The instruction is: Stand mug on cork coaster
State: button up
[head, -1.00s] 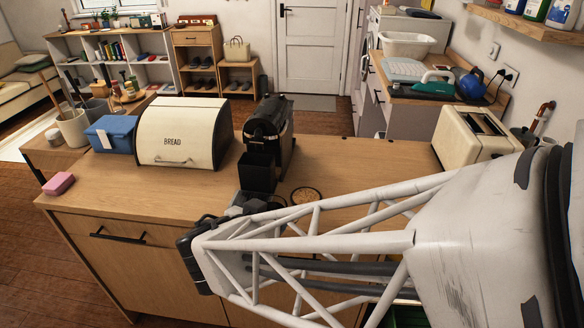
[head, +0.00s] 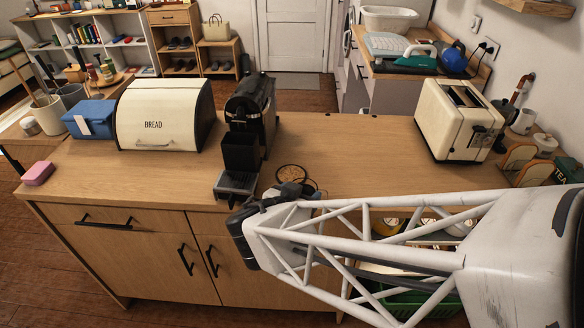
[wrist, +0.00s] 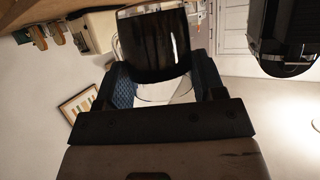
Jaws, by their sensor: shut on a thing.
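The mug (wrist: 155,48) shows in the wrist view as a clear glass body with dark, glossy contents. My gripper (wrist: 163,88) is shut on it, with a blue textured pad on each side. The wrist picture is upside down, and the mug looks about upright in it. In the head view my gripper (head: 288,193) is at the counter's front side, mostly hidden by my arm, and I cannot make out the mug clearly. The round cork coaster (head: 291,173) has a dark rim and lies on the counter, just beyond my gripper in the picture.
A black coffee machine (head: 250,112) with a drip tray (head: 236,185) stands left of the coaster. A cream bread bin (head: 160,115) and blue box (head: 90,118) are farther left. A cream toaster (head: 458,120) stands right. The counter (head: 350,150) between coaster and toaster is clear.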

jog(key=shift+w+d+f, duration=0.1)
jog(key=shift+d+f, duration=0.1)
jog(key=shift+d, duration=0.3)
jog(key=shift+w+d+f, duration=0.1)
jog(key=shift+d+f, duration=0.1)
jog(key=shift+d, duration=0.25)
send_over(291, 176)
jog(key=s, duration=0.4)
jog(key=shift+a+f, duration=0.35)
jog(key=shift+f, duration=0.4)
jog(key=shift+f, duration=0.1)
jog(key=shift+f, duration=1.65)
jog(key=shift+f, duration=0.1)
jog(key=o, duration=1.1)
jog(key=shift+c, duration=0.2)
